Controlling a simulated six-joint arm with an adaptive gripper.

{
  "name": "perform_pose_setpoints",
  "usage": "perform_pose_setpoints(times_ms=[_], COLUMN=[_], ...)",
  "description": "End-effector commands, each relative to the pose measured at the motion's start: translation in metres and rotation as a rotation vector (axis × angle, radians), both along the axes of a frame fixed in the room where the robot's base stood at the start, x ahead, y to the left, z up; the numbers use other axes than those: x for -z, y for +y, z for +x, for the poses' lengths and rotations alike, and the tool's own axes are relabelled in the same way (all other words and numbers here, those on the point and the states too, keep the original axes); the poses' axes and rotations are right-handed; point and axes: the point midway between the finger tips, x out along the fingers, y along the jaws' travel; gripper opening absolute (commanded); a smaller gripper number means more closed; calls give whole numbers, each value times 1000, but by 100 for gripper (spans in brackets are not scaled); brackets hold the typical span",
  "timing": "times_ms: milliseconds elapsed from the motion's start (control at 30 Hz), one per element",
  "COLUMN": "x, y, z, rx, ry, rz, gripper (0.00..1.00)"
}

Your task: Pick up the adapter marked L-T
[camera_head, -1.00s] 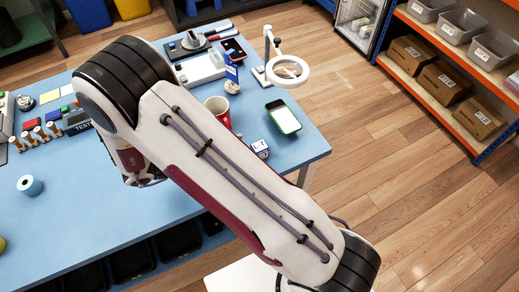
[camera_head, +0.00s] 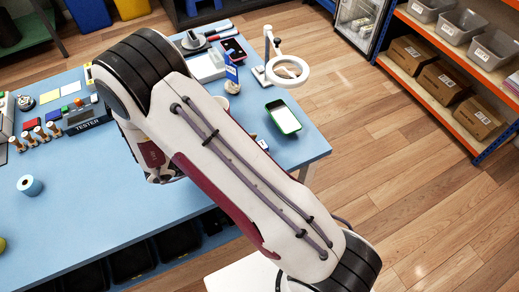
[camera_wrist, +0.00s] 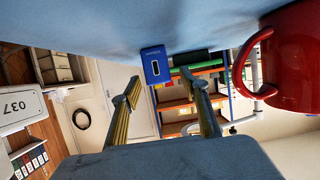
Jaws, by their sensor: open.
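I cannot read the marking L-T on anything in view. Several small upright orange-brown pieces with dark or red tops (camera_head: 38,132) stand in front of the tester at the left of the table in the head view; I cannot tell whether they are adapters. In the wrist view, my gripper (camera_wrist: 160,82) is open, with nothing between its two fingers. A small blue box with a pale mark (camera_wrist: 155,65) shows beyond the fingertips, apart from them. In the head view, my own arm hides the gripper.
A red mug (camera_wrist: 292,62) stands close at the right in the wrist view. The table's front left is largely clear.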

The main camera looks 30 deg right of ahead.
Motion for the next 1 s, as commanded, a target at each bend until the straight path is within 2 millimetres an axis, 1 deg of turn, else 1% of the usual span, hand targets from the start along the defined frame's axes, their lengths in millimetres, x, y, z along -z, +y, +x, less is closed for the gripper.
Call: perform_pose_setpoints(times_ms=[33,133,300,800,833,867,900,967,1000], x=[2,6,10,10,10,10,10,10,10], y=[-6,-16,-24,-25,-25,-25,-25,-25,-25], z=[-2,-1,0,0,0,0,0,0,0], rx=[3,3,0,0,0,0,0,0,0], ry=[2,1,0,-1,-1,-1,-1,-1,-1], rz=[-1,-1,0,0,0,0,0,0,0], gripper=[44,44,44,44,42,34,24,8,6])
